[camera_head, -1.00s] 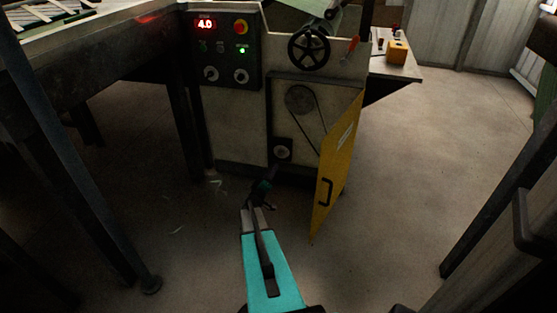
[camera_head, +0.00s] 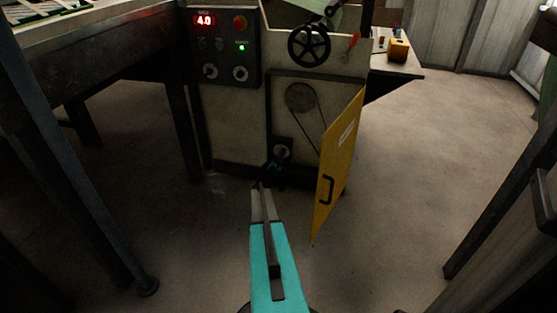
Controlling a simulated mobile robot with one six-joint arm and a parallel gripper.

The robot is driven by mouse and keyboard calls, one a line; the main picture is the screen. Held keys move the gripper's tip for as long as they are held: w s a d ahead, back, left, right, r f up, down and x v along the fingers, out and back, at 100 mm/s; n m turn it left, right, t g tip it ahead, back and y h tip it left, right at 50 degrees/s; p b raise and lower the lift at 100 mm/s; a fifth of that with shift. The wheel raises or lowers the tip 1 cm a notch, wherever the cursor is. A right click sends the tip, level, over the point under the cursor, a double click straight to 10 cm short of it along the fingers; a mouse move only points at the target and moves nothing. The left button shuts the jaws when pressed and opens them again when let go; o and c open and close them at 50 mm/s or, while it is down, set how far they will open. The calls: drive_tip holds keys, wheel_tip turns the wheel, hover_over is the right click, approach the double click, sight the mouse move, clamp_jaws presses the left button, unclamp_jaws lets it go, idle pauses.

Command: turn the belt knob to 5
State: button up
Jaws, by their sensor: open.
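The control panel (camera_head: 224,48) is on the machine's front at upper left. Its red display (camera_head: 204,20) reads 4.0. Two round knobs sit low on the panel, a left knob (camera_head: 210,71) and a right knob (camera_head: 240,73); their labels are too small to read, so I cannot tell which is the belt knob. My gripper (camera_head: 275,167) is open at the end of my teal arm, low in front of the machine, below and right of the panel and apart from both knobs. It is small and dark, and its fingers are hard to make out.
A yellow door (camera_head: 338,165) stands open right of my gripper, beside a belt and pulley (camera_head: 299,97). A black handwheel (camera_head: 309,46) is above. A red button (camera_head: 240,23) and green light (camera_head: 241,47) are on the panel.

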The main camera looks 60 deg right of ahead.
drive_tip(key=shift+d, duration=0.1)
drive_tip(key=c, duration=1)
drive_tip(key=shift+r, duration=0.1)
drive_tip(key=shift+c, duration=0.2)
drive_tip(key=shift+d+p, duration=0.1)
drive_tip(key=shift+p, duration=0.25)
